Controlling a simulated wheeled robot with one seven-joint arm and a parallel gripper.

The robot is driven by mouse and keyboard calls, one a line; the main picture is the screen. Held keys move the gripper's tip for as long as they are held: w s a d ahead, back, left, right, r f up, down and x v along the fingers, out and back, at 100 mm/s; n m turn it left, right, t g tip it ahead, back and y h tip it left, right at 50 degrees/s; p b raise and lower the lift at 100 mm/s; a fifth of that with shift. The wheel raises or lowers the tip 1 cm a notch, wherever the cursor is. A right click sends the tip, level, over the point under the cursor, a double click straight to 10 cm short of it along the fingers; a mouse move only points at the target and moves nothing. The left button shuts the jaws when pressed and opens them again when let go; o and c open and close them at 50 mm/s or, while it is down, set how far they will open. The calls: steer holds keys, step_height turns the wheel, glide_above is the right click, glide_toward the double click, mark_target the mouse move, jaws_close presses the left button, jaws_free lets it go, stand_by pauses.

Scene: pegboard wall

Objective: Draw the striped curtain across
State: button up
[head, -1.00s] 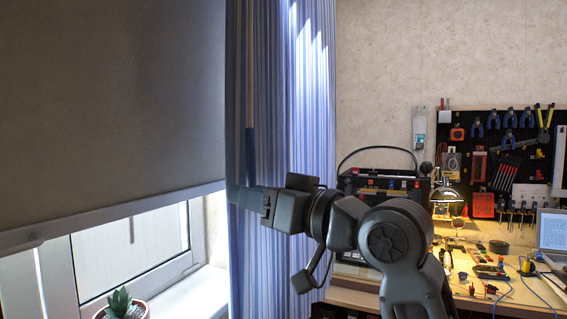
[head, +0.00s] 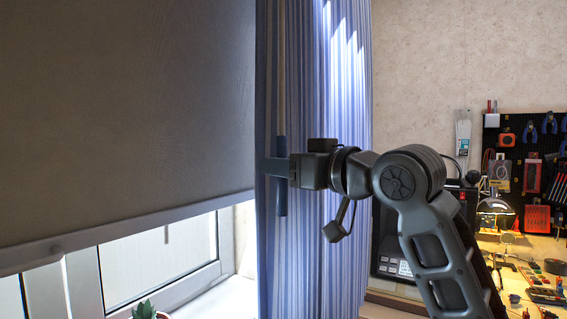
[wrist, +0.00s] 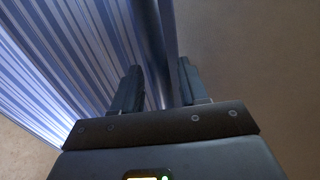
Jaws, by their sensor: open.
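The blue-and-white striped curtain (head: 335,210) hangs gathered at the right side of the window. A thin draw rod with a dark blue handle (head: 282,200) hangs upright at its left part. My gripper (head: 275,168) is at the handle's height, its fingers reaching left at the curtain's left edge. In the wrist view my gripper (wrist: 158,70) is open. A dark blue upright strip (wrist: 168,30), seemingly the handle, runs between the fingers beside the curtain (wrist: 70,60). I cannot tell whether a finger touches it.
A grey roller blind (head: 120,110) covers the upper window, left of the curtain. A potted plant (head: 145,310) stands on the sill below. At right are a workbench with a lamp (head: 495,208) and a pegboard of tools (head: 545,170). A black case stands behind my arm.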

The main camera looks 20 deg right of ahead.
steer(key=shift+w+a, duration=0.15)
steer(key=shift+w, duration=0.15)
jaws_close()
stand_by(0.5)
